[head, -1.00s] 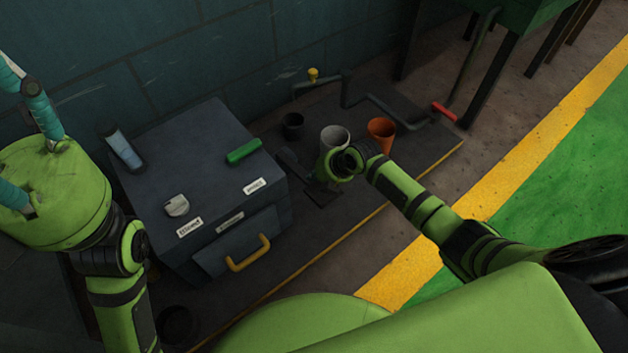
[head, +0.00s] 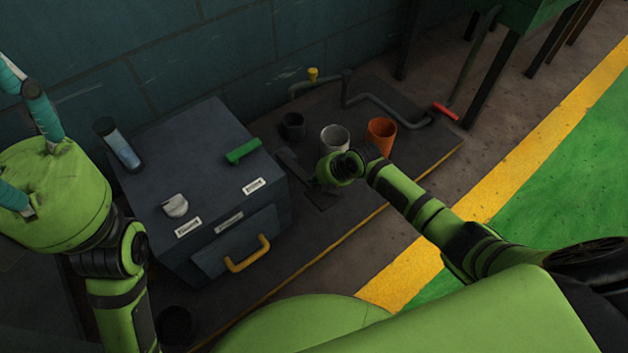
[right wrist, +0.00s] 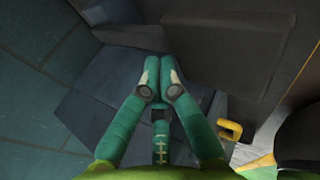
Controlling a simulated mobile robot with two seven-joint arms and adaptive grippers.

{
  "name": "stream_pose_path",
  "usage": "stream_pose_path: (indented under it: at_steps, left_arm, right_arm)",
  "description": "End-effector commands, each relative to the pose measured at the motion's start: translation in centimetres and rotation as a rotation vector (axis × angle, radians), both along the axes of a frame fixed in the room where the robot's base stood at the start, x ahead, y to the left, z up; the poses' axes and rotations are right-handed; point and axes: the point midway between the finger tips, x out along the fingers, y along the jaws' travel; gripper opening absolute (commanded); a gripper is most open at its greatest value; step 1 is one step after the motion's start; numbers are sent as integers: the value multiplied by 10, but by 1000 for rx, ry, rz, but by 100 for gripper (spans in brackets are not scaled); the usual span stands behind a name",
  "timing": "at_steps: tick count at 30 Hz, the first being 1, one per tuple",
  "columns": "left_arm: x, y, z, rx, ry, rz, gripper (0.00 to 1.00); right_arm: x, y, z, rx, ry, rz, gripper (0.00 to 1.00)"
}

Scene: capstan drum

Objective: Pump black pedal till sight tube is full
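The black pedal (head: 294,163) is a dark bar on the floor platform, right of the grey cabinet; its right end is hidden behind my right gripper. My right gripper (head: 328,182) is over that end, its fingers hidden in the head view. In the right wrist view its teal fingers (right wrist: 160,75) are together, with nothing seen between them; contact with the pedal cannot be told.
The grey cabinet (head: 185,160) carries a green handle (head: 243,152), a pale knob (head: 175,205) and a yellow drawer handle (head: 247,254). A grey cup (head: 335,138), an orange cup (head: 381,135) and a black cup (head: 292,126) stand behind my right gripper. A pipe runs along the wall.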

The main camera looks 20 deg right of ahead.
Motion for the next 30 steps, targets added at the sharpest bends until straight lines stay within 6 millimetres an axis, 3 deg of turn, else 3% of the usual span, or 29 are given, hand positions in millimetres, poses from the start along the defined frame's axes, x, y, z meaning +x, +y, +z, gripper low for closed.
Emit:
stream_pose_path:
  at_steps: [30]
  left_arm:
    - [0, 0, -9, 0, 0, 0, 49]
  right_arm:
    - [-7, -3, -18, -7, 16, 2, 0]
